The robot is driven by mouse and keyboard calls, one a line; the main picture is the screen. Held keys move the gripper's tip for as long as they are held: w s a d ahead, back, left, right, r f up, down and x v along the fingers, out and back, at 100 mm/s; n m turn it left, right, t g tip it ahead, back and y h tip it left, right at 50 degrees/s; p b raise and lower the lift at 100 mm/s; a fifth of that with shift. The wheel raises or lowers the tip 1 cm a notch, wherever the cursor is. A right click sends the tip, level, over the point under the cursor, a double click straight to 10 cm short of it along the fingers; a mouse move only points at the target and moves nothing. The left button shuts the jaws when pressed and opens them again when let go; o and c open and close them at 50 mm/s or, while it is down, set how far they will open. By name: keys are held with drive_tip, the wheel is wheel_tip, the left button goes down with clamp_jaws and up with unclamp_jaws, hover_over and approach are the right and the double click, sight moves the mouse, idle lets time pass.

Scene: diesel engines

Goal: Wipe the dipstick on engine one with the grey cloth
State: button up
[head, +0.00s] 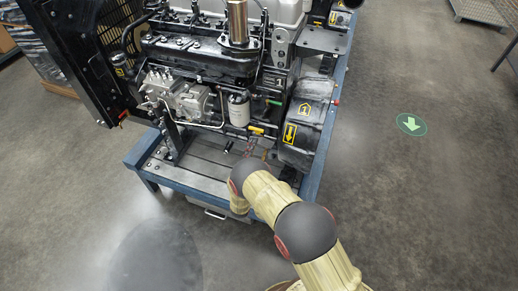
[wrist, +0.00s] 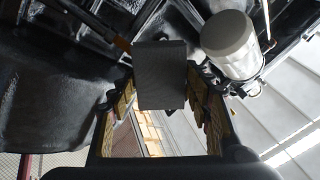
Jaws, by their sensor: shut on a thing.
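Engine one (head: 205,55) stands on a blue-framed stand and carries yellow "1" marks. My gripper (wrist: 163,92) is shut on the grey cloth (wrist: 160,75), which looks like a flat, folded grey pad between the two fingers. In the head view my arm reaches in at the engine's lower side and hides most of the gripper. A thin dark rod with a brownish end (wrist: 121,43) runs from the upper left toward the cloth in the wrist view; I cannot tell if it is the dipstick or if it touches the cloth. A small yellow handle (head: 257,130) shows low on the engine.
A white cylindrical filter (wrist: 230,45) hangs close beside the cloth; it also shows in the head view (head: 238,109). A black housing (head: 305,125) stands right of my gripper. The stand's blue rail (head: 318,165) borders it. Open floor lies to the right and front.

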sight(260, 135)
drive_tip(key=shift+w+d+r, duration=0.1)
drive_tip(key=shift+w+r, duration=0.05)
drive_tip(key=shift+w, duration=0.1)
drive_tip(key=shift+r, duration=0.1)
drive_tip(key=shift+s+a+r+p, duration=0.15)
drive_tip(key=shift+s+r+p, duration=0.2)
drive_tip(key=shift+r+p, duration=0.4)
drive_tip(key=shift+s+a+r+p, duration=0.2)
drive_tip(key=shift+s+r+p, duration=0.25)
drive_tip(key=shift+r, duration=0.45)
drive_tip(key=shift+s+a+r+p, duration=0.15)
drive_tip(key=shift+s+r+p, duration=0.15)
drive_tip(key=shift+r+p, duration=0.5)
drive_tip(key=shift+r, duration=0.1)
drive_tip(key=shift+b+v, duration=0.9)
drive_tip(key=shift+v, duration=0.15)
drive_tip(key=w+f+b, duration=0.1)
drive_tip(key=f+b, duration=0.2)
drive_tip(key=w+d+f+b, duration=0.1)
drive_tip(key=f, duration=0.1)
drive_tip(key=shift+w+b, duration=0.3)
